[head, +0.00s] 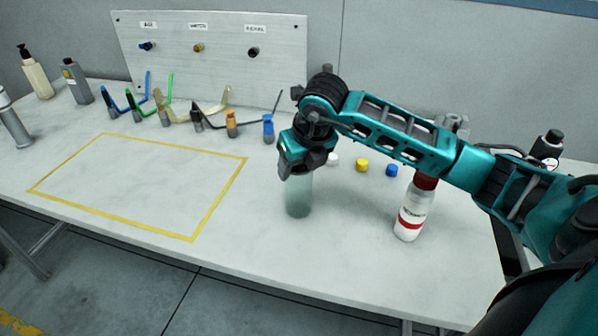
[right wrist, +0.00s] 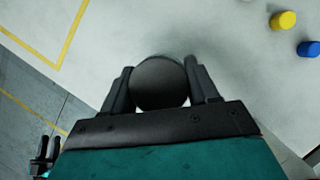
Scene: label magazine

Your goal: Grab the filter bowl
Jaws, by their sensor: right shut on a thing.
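The filter bowl (head: 298,194) is a translucent greenish cylinder below my right gripper (head: 298,170) in the head view. It stands upright, on or just above the table; I cannot tell which. In the right wrist view its round dark top (right wrist: 160,82) sits between the two fingers of my right gripper (right wrist: 160,85). The gripper is shut on it from above. The upper part of the bowl is hidden by the gripper in the head view.
A white bottle with a red cap (head: 411,212) stands right of the bowl, under my right arm. White, yellow (head: 362,165) and blue (head: 391,170) caps lie behind. A yellow taped rectangle (head: 218,202) at left is empty. A panel (head: 215,75) with several hooked parts before it stands at the back.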

